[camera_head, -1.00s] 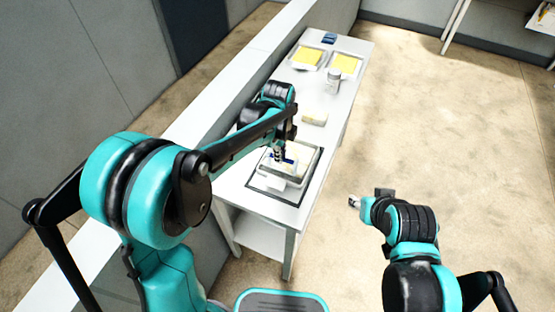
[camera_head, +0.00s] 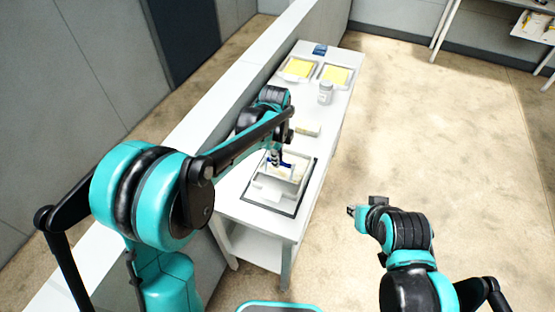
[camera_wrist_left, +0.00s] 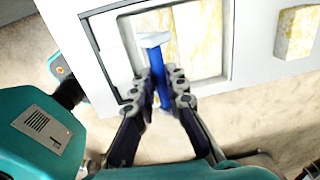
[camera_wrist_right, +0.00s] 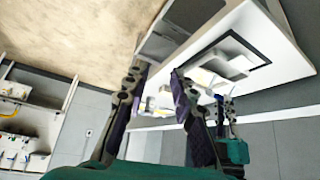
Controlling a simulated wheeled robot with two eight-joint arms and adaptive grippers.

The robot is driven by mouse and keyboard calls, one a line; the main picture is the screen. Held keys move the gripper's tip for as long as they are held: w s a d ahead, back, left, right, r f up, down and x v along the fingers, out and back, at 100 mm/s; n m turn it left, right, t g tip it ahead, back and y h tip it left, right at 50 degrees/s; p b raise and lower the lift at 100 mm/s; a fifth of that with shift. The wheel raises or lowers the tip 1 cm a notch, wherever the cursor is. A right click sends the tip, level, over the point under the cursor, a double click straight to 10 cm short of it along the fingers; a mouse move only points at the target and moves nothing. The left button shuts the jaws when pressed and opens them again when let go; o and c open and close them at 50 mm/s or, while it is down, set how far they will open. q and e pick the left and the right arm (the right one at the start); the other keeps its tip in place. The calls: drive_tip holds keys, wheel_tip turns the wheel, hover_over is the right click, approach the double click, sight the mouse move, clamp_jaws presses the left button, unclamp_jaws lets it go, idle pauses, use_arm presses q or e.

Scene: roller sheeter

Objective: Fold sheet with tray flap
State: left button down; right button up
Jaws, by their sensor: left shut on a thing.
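A white tray device (camera_head: 300,188) sits in a dark rectangular outline on the white table. The left wrist view shows its pale frame (camera_wrist_left: 226,40) around a yellowish-white sheet (camera_wrist_left: 195,35). My left gripper (camera_head: 275,158) is over the tray. In the left wrist view my left gripper (camera_wrist_left: 163,88) is shut on a blue handle (camera_wrist_left: 160,65) with a pale end piece, which crosses in front of the sheet. I cannot tell which white panel is the flap. My right gripper (camera_wrist_right: 156,75) is open and empty, off the table's right side (camera_head: 353,210).
A pale yellow block (camera_head: 308,129) lies behind the tray, with a white jar (camera_head: 325,93) farther back. Two trays with yellow sheets (camera_head: 298,68) (camera_head: 336,75) and a blue item (camera_head: 320,49) stand at the far end. A low wall (camera_head: 240,80) runs along the table's left side.

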use_arm(q)
drive_tip(key=shift+f, duration=0.1)
use_arm(e)
drive_tip(key=shift+w+a+n, duration=0.15)
drive_tip(key=shift+a+n, duration=0.1)
drive_tip(key=shift+n, duration=0.15)
clamp_jaws()
use_arm(q)
drive_tip(key=shift+d, duration=0.1)
use_arm(e)
drive_tip(key=w+a+f+n+t+h, duration=0.1)
drive_tip(key=w+a+n+t+h, duration=0.1)
drive_tip(key=a+n, duration=1.2)
drive_tip(key=w+a+n+t+h, duration=0.1)
drive_tip(key=w+a+n, duration=0.1)
drive_tip(key=a+n, duration=1.15)
drive_tip(key=w+d+f+n, duration=0.2)
drive_tip(key=w+d+f, duration=0.1)
drive_tip(key=w, duration=0.2)
drive_tip(key=w+d+f+n, duration=0.2)
drive_tip(key=w+d+f, duration=0.1)
drive_tip(key=w, duration=0.3)
drive_tip(key=shift+w+d+f, duration=0.2)
drive_tip(key=shift+w+d, duration=0.1)
drive_tip(key=shift+d, duration=0.5)
